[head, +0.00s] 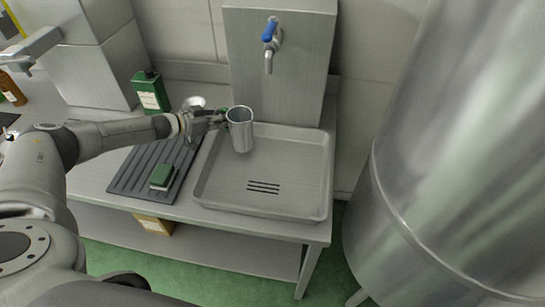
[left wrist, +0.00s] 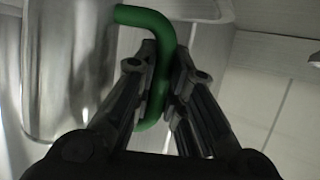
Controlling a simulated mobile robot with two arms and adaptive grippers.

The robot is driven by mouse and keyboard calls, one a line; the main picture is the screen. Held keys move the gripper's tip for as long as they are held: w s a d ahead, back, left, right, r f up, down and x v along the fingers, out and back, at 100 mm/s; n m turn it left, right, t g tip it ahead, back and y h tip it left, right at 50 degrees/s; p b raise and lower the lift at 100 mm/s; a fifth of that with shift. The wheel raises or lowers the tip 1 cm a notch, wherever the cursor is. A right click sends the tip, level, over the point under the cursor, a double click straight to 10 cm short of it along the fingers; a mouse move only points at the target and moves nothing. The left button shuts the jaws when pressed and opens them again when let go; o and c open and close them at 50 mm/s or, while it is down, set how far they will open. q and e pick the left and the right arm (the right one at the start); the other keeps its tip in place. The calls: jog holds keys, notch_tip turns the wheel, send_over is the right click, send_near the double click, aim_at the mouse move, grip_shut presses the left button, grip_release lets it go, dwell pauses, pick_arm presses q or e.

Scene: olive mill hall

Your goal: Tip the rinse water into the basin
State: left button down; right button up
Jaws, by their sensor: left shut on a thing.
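A metal jug (head: 241,133) with a green handle is held upright, or nearly so, over the back left part of the steel basin (head: 313,207). My left gripper (head: 222,117) is shut on the jug's handle from the left. In the left wrist view the fingers (left wrist: 160,85) close around the green handle (left wrist: 152,20), with the jug's shiny wall (left wrist: 65,70) beside them. The water inside the jug cannot be made out. The basin has dark drain slots and looks empty. My right gripper is not in view.
A tap with a blue lever (head: 269,32) hangs on the steel panel behind the basin. A ribbed dark mat (head: 130,180) with a green sponge (head: 162,177) lies left of the basin. A green bottle (head: 151,92) stands behind the mat. A large steel tank (head: 450,150) stands right.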

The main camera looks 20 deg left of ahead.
pick_arm(q)
jog(key=shift+s+a+r+h+p, duration=0.15)
jog(key=shift+a+r, duration=0.2)
jog(key=shift+a, duration=0.25)
jog(key=shift+w+a+r+h+p, duration=0.15)
jog(key=shift+a+r, duration=0.15)
jog(key=shift+a, duration=0.25)
jog(key=shift+s, duration=0.1)
jog(key=shift+d, duration=0.1)
